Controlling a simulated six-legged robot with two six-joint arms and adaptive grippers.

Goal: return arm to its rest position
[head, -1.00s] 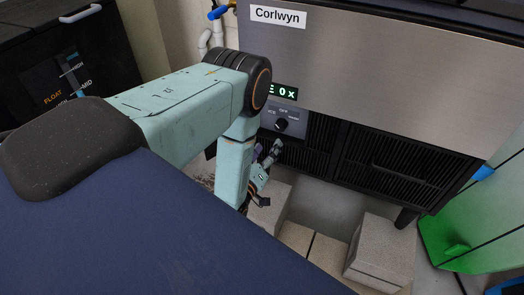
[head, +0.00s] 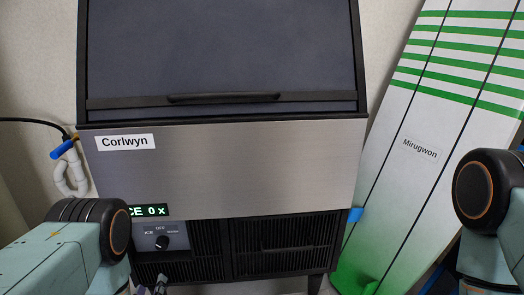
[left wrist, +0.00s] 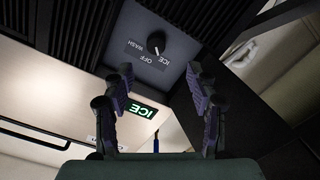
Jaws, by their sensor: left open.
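My left arm (head: 75,250) comes in at the lower left in the head view, its dark joint beside the ice maker's display. Only the tips of my left gripper (head: 150,287) show at the bottom edge, below the control knob (head: 162,242). In the left wrist view the left gripper (left wrist: 160,76) is open and empty, its two fingers apart. The knob (left wrist: 156,43) lies beyond the fingertips, apart from them. Its exact setting is hard to tell. My right arm (head: 487,215) shows at the right edge; its gripper is out of view.
The Corlwyn ice maker (head: 225,165) stands ahead, its dark lid (head: 220,50) shut. Its display (head: 150,211) is partly covered by my left arm. A white and green board (head: 420,150) leans at the right. A pipe with a blue valve (head: 62,149) is at the left.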

